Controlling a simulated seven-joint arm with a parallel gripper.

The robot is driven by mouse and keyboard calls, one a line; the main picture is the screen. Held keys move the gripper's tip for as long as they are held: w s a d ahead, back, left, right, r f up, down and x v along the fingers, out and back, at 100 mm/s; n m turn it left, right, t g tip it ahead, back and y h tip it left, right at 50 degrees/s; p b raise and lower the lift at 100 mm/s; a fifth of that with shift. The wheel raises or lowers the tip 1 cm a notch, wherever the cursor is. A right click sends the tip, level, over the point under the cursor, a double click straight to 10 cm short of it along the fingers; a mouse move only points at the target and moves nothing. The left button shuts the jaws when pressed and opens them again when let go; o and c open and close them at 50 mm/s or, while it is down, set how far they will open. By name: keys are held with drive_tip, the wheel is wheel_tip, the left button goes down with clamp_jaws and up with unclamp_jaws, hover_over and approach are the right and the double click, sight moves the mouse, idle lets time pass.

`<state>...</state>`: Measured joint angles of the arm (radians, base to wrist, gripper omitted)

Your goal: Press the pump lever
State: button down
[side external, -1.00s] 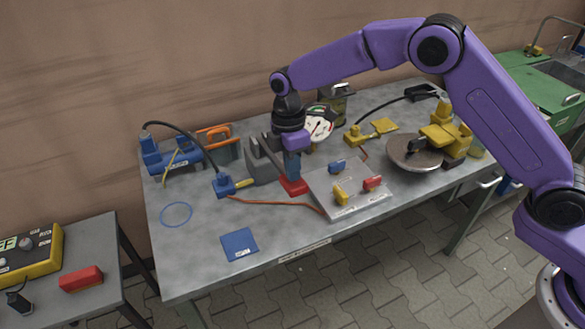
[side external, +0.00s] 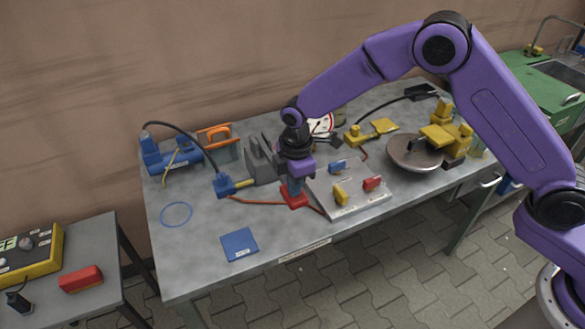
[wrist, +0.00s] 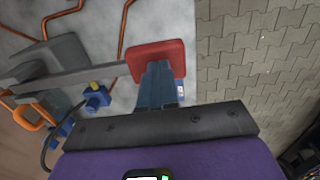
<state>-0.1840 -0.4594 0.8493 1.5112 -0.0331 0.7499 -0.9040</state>
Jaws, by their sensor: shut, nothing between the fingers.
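The pump (side external: 262,162) is a grey block standing at the back middle of the table. Its lever is a grey bar (wrist: 85,76) ending in a red pad (side external: 294,199). The pad also shows in the wrist view (wrist: 156,56), at the far end of the bar. My gripper (side external: 294,188) is shut and empty, pointing down on top of the red pad, and its fingertips appear to touch it. In the wrist view the blue fingers (wrist: 158,78) overlap the pad's near edge. My wrist hides part of the lever in the side view.
A light panel (side external: 352,203) with blue, yellow and red knobs lies just right of the pad. A white gauge (side external: 322,124) stands behind my wrist. A blue valve (side external: 226,186) with a yellow handle is to the left. An orange cable (side external: 258,201) runs past the pad. The table's front left is mostly clear.

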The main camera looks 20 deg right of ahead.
drive_tip(key=shift+t, duration=0.4)
drive_tip(key=shift+s+f, duration=0.15)
drive_tip(key=shift+f, duration=3.6)
drive_tip(key=s+r, duration=0.4)
drive_tip(key=r, duration=1)
drive_tip(key=shift+r, duration=0.1)
